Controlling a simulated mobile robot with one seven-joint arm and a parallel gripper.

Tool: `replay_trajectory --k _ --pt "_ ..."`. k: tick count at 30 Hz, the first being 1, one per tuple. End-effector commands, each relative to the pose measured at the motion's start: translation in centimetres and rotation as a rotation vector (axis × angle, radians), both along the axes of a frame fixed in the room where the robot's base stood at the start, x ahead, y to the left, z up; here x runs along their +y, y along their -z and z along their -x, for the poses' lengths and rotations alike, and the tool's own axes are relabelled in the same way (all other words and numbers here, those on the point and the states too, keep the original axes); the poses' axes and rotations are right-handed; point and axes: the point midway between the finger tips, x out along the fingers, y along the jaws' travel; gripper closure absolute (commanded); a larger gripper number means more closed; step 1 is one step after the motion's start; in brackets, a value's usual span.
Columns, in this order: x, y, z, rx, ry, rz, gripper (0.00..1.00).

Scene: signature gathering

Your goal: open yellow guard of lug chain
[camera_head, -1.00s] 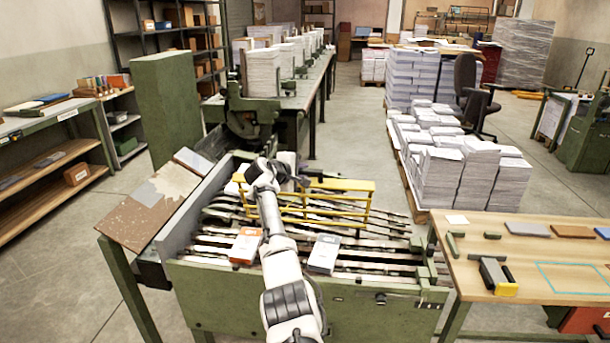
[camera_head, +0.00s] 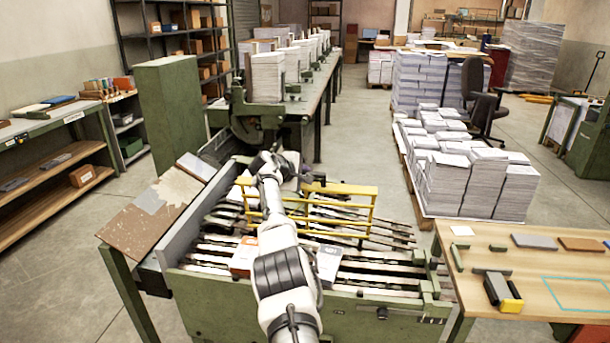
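The yellow guard (camera_head: 345,188) is a low frame of yellow bars. It stands across the lug chain (camera_head: 350,269), whose dark and pale rails run in the green machine bed. My white arm reaches over the bed from the bottom of the view. My gripper (camera_head: 312,184) is at the far end of the arm, near the guard's top bar left of its middle. It is small and dark, and I cannot tell whether it touches the guard or whether its fingers are open. My arm hides part of the guard's left end.
An orange-and-white packet (camera_head: 244,256) and a grey-and-white packet (camera_head: 329,262) lie on the rails, beside my arm. A wooden table (camera_head: 530,262) with small tools stands at the right. A worn brown panel (camera_head: 150,212) slopes at the left.

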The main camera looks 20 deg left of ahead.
Motion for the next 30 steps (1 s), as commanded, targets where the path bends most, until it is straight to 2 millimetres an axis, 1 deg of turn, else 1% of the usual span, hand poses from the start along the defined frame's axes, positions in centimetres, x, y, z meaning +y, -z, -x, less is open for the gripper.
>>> replay_trajectory --k 8,9,12,23,30 --pt "0.06 0.03 0.03 0.001 -0.001 -0.002 1.00" --pt "0.05 0.04 0.03 0.001 -0.001 -0.002 0.76" --pt "0.04 0.04 0.03 0.001 0.000 -0.001 0.64" --pt "0.08 0.10 0.13 0.002 0.000 0.000 0.64" --pt "0.41 -0.39 1.00 -0.001 0.000 -0.001 0.64"
